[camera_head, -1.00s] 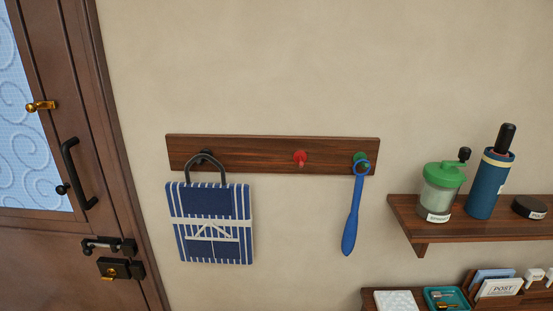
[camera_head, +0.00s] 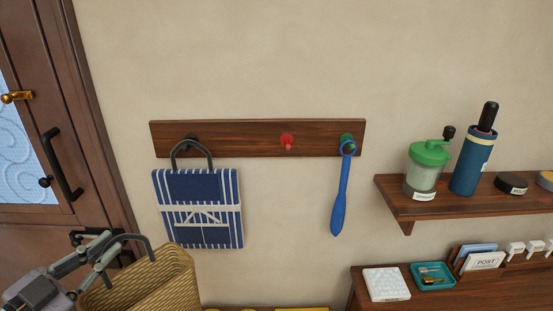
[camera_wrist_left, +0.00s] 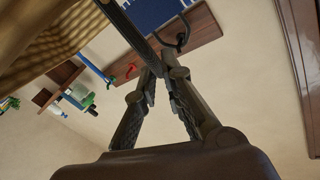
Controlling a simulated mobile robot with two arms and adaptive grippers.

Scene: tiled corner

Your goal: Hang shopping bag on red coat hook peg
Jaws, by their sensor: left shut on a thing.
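The shopping bag is a tan woven bag (camera_head: 150,285) with a dark curved handle (camera_head: 136,238), at the lower left of the head view. My left gripper (camera_head: 98,248) is shut on that handle, and the bag hangs below it. The wrist view shows the fingers (camera_wrist_left: 157,75) closed at the handle, with the woven side (camera_wrist_left: 70,40) at the upper left. The red peg (camera_head: 287,141) is bare, in the middle of the wooden rail (camera_head: 240,140), up and to the right of the bag. It also shows in the wrist view (camera_wrist_left: 131,71). My right gripper is out of view.
A blue striped bag (camera_head: 198,190) hangs on the black left peg (camera_head: 192,141), between my gripper and the red peg. A blue long-handled tool (camera_head: 341,195) hangs on the green peg (camera_head: 347,139). A shelf (camera_head: 450,196) with jars stands right. The door (camera_head: 45,120) is left.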

